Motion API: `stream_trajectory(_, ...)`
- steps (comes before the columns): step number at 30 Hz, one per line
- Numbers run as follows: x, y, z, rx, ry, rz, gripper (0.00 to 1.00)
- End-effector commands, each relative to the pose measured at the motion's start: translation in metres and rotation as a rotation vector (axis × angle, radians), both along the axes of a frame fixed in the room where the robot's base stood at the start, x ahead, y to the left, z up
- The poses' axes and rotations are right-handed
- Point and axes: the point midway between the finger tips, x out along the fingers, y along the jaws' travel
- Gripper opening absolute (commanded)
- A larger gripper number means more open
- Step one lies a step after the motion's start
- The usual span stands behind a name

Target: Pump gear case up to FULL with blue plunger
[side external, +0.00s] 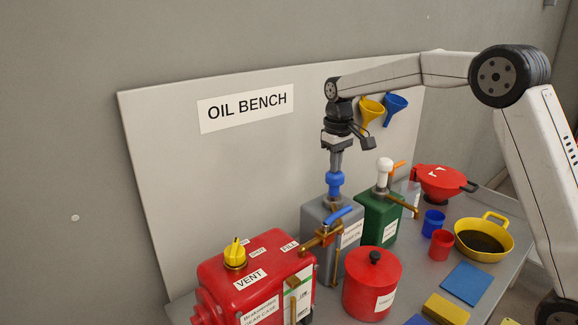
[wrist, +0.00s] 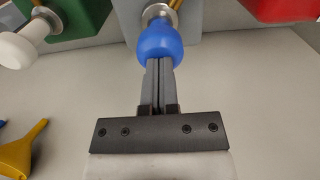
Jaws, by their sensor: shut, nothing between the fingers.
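The blue plunger knob (side external: 335,184) stands on top of the grey pump box (side external: 316,215). In the wrist view the round blue knob (wrist: 159,42) sits at the fingertips. My gripper (side external: 336,168) points straight down with its fingers shut and empty, tips at the top of the blue knob. The shut fingers also show in the wrist view (wrist: 158,72); whether they touch the knob or only overlap it is hard to tell. The red gear case (side external: 225,284) stands front left with a yellow VENT knob (side external: 235,254) and a gauge strip (side external: 303,295); its level is too small to read.
A brass spout with a blue lever (side external: 338,216) reaches from the grey pump toward the gear case. A green pump with a white knob (side external: 384,172) stands to the right. A red canister (side external: 372,285), cups and a yellow drain pan (side external: 499,228) fill the bench's right.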

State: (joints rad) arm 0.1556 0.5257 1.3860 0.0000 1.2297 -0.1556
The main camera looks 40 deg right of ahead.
Motion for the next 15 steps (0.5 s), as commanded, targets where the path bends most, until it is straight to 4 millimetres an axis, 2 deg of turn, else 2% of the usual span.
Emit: stream_trajectory(15, 0.0, 0.0, -0.024, 0.001, 0.003, 0.0, 0.0)
